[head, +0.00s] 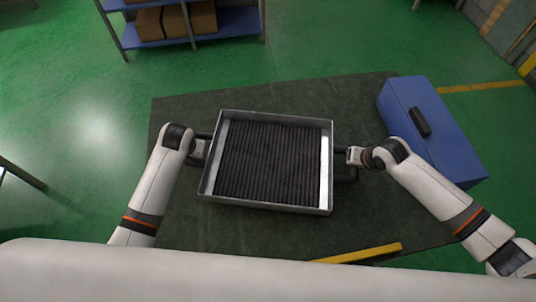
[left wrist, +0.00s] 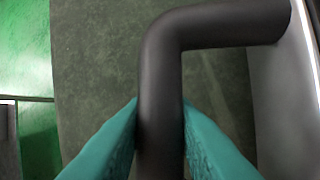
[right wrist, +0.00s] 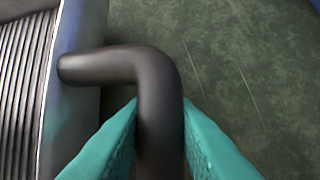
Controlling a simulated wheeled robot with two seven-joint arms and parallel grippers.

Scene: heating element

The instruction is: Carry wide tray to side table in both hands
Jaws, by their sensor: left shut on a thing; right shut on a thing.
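The wide tray (head: 327,172) is a shallow metal box with a dark ribbed heating element (head: 268,162) inside. It is over the dark green table (head: 190,222), slightly turned; I cannot tell whether it touches the top. My left gripper (head: 203,148) is shut on the tray's left black handle, which shows between teal fingers in the left wrist view (left wrist: 160,105). My right gripper (head: 353,155) is shut on the right black handle, also between teal fingers in the right wrist view (right wrist: 160,110). The fingertips are partly hidden in the head view.
A blue case (head: 435,130) with a black handle lies at the table's right side, close to my right arm. A yellow bar (head: 358,254) lies near the front edge. A blue shelf (head: 225,24) with cardboard boxes stands beyond. Green floor is open at left.

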